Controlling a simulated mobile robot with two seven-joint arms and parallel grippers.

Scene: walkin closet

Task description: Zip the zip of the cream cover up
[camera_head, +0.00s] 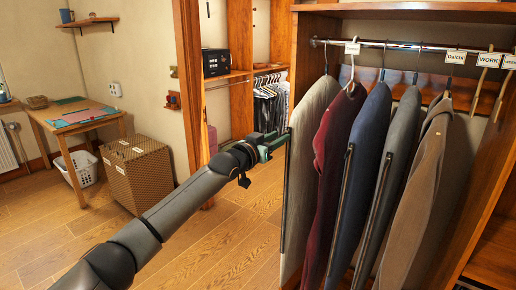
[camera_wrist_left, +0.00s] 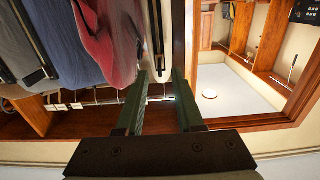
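The cream cover (camera_head: 312,112) hangs leftmost on the rail. Its dark zip track (camera_head: 286,190) runs down its left front edge. My left gripper (camera_head: 277,142) is at the upper part of that edge, near the top of the dark track. In the left wrist view its green fingers (camera_wrist_left: 161,78) stand apart, with a gap between them. A narrow strip of the cover (camera_wrist_left: 143,25) and its track (camera_wrist_left: 157,35) lie beyond the gap. I cannot make out the zip's slider or whether a finger touches it. My right gripper is not in view.
Dark red (camera_head: 338,135), blue (camera_head: 370,140) and several grey and brown covers hang close to the right on the metal rail (camera_head: 400,46). A wooden post (camera_head: 190,80) stands behind my arm. A wicker hamper (camera_head: 137,172) stands left; the floor between is clear.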

